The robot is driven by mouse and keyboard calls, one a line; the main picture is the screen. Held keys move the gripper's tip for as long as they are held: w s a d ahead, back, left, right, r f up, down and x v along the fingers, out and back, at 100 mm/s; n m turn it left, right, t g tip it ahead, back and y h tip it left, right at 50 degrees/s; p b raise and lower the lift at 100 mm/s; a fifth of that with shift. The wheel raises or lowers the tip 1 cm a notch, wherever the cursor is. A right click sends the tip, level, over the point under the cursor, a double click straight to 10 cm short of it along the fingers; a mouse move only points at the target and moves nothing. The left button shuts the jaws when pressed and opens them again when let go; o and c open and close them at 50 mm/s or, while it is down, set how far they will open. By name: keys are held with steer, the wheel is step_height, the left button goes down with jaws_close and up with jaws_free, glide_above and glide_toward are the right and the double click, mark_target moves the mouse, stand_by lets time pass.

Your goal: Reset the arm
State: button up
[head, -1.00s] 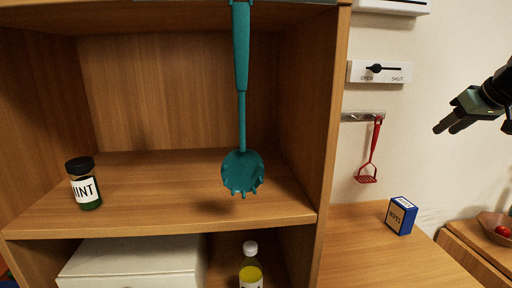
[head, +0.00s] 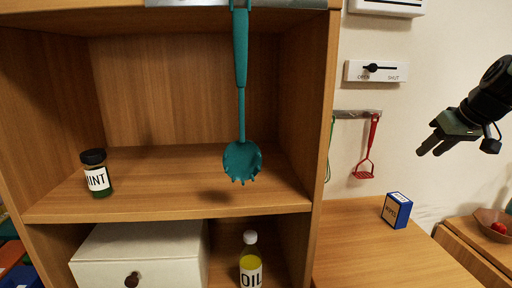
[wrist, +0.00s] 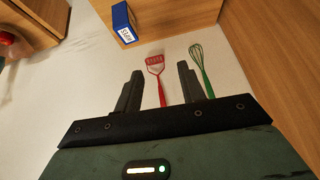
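My gripper (head: 431,147) is at the right of the head view, in the air in front of the white wall and above the blue box. In the wrist view its two dark fingers (wrist: 158,90) stand apart with nothing held between them. A red masher (wrist: 156,72) and a green whisk (wrist: 199,62) show beyond the fingers, clear of them. In the head view the red masher (head: 368,148) hangs from a wall rail (head: 358,114), and the whisk is mostly hidden behind the cabinet edge.
A teal spaghetti spoon (head: 241,100) hangs before the open cabinet shelf (head: 170,208). A mint jar (head: 97,173), an oil bottle (head: 250,262) and a white drawer box (head: 140,255) are in the cabinet. A blue box (head: 397,210) stands on the counter (head: 350,250). A bowl (head: 490,222) is at far right.

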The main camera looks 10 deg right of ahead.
steer(key=s+a+f+g, duration=0.2)
steer(key=s+a+f, duration=0.55)
steer(key=a, duration=0.25)
steer(key=s+a+f+g, duration=0.2)
steer(key=s+a+f, duration=0.4)
steer(key=a+f, duration=0.3)
steer(key=s+a+r+n+g, duration=0.1)
steer(key=s+a+n, duration=0.3)
steer(key=a, duration=0.5)
steer(key=s+a+r+n+g, duration=0.1)
steer(key=s+a+n, duration=0.3)
steer(key=s+a, duration=0.5)
steer(key=shift+a+r+g, duration=0.4)
steer(key=shift+a+r, duration=0.3)
